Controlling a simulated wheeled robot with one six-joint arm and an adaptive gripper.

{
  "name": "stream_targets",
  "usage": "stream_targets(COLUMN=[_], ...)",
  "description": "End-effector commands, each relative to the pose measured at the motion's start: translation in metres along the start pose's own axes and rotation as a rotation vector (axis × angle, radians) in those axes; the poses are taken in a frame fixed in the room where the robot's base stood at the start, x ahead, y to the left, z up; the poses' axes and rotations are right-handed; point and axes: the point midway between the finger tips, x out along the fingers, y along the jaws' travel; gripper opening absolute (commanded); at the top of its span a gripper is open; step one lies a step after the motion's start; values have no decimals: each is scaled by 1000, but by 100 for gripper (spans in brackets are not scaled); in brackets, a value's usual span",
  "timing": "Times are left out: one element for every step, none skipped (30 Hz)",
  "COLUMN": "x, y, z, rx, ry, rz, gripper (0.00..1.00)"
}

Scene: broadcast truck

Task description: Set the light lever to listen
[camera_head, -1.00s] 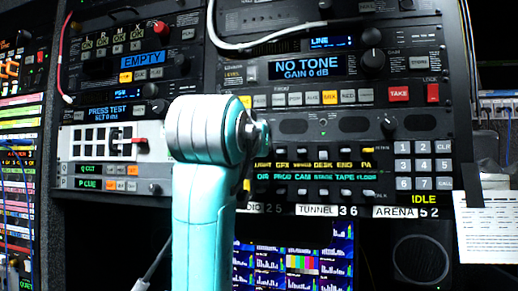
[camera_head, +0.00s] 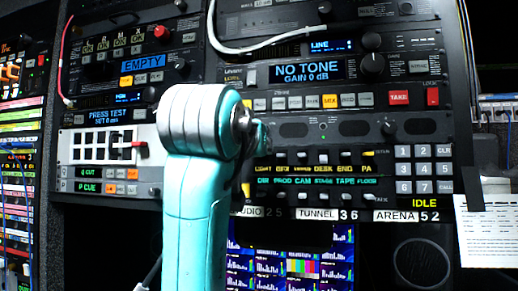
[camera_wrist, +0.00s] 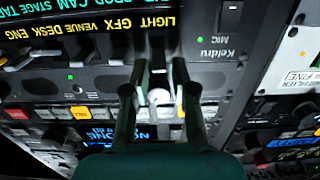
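In the wrist view, the yellow LIGHT label (camera_wrist: 158,22) appears upside down at the top. My gripper (camera_wrist: 162,68) is below it, with its two dark fingers apart on either side of the lever column in line with that label. A pale rounded piece (camera_wrist: 158,97) shows between the fingers; I cannot tell whether it is the light lever's tip. Contact and the lever's position are unclear. In the head view my arm hides the gripper.
Neighbouring levers (camera_head: 302,157) stand close in a row, with a second lever row (camera_head: 303,195) below. A keypad (camera_head: 423,168) is to the right. A white cable (camera_head: 255,48) loops above, and a paper sheet (camera_head: 487,230) hangs at the right.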

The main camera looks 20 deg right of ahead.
Motion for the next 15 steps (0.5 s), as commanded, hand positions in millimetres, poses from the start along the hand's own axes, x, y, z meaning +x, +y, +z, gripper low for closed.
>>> stream_targets(x=[-9,-14,-22,-29,-35,-43,-49,-56,-63,-69,-74,-80,-84,-88,-93], y=[-1,-1,-1,-1,-2,-1,-1,-2,-2,-2,-1,-1,-1,-1,-1], z=[0,0,0,0,0,0,0,0,0,0,0,0,0,0,0], rx=[2,1,3,3,2,2,3,2,1,2,2,1,1,1,1], ry=[1,1,0,1,1,1,1,1,0,0,0,-1,-1,-1,-1], rz=[-4,-3,-6,-5,-5,-5,-5,-6,-5,-6,-4,-5,-4,-4,-4], gripper=[26,26,26,26,26,26,26,26,26,26,26,26,26,26,26])
